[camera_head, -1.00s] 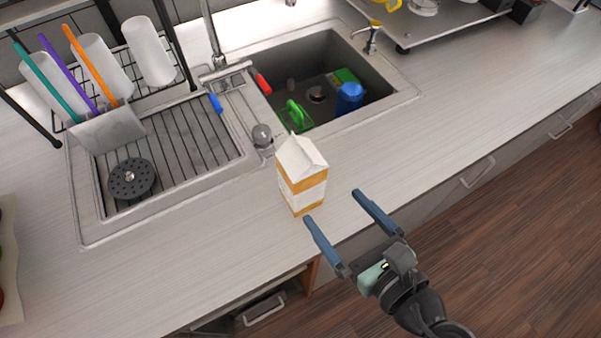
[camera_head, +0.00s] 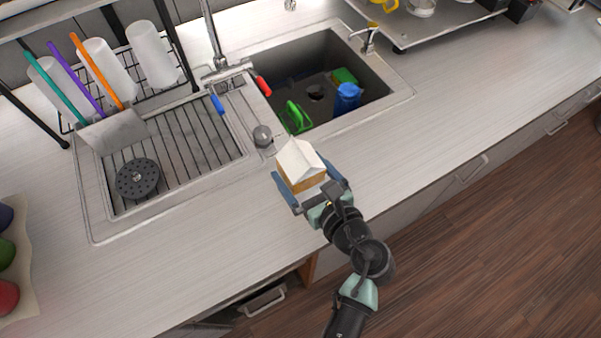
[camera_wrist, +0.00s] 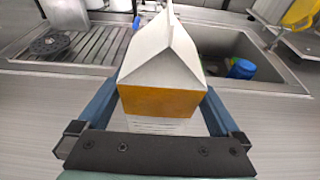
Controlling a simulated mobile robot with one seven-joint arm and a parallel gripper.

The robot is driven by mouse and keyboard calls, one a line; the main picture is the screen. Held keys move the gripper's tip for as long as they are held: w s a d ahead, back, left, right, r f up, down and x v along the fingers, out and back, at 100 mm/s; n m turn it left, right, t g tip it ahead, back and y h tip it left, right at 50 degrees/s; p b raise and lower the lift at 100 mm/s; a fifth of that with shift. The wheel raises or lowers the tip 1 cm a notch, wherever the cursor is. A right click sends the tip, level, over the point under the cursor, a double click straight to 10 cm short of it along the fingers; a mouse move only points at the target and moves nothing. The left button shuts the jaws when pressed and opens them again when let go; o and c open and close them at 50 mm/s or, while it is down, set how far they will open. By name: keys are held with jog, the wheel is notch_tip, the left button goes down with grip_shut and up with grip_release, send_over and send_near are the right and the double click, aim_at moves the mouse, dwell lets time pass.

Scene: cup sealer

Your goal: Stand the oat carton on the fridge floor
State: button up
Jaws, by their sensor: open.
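The oat carton (camera_head: 301,163), white with an orange-brown band and a gabled top, stands upright on the counter in front of the sink. My gripper (camera_head: 308,188) is open, with one blue finger on each side of the carton. In the wrist view the carton (camera_wrist: 162,75) fills the space between the fingers of my gripper (camera_wrist: 160,110). I cannot tell whether either finger touches it. The lower part of the carton is hidden by the gripper in both views. No fridge is recognisable in these views.
The sink (camera_head: 375,75) with green and blue items lies behind the carton. A drainboard (camera_head: 185,150) with a dark round strainer (camera_head: 137,179) is to the left, below a rack with white cups. The counter (camera_head: 180,265) is clear at front left. Coloured round items on a cloth (camera_head: 22,270) lie at far left.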

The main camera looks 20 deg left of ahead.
jog(key=shift+c, duration=0.3)
grip_shut()
jog(key=shift+w+a+r, duration=0.1)
jog(key=shift+w+r, duration=0.05)
jog(key=shift+r, duration=0.05)
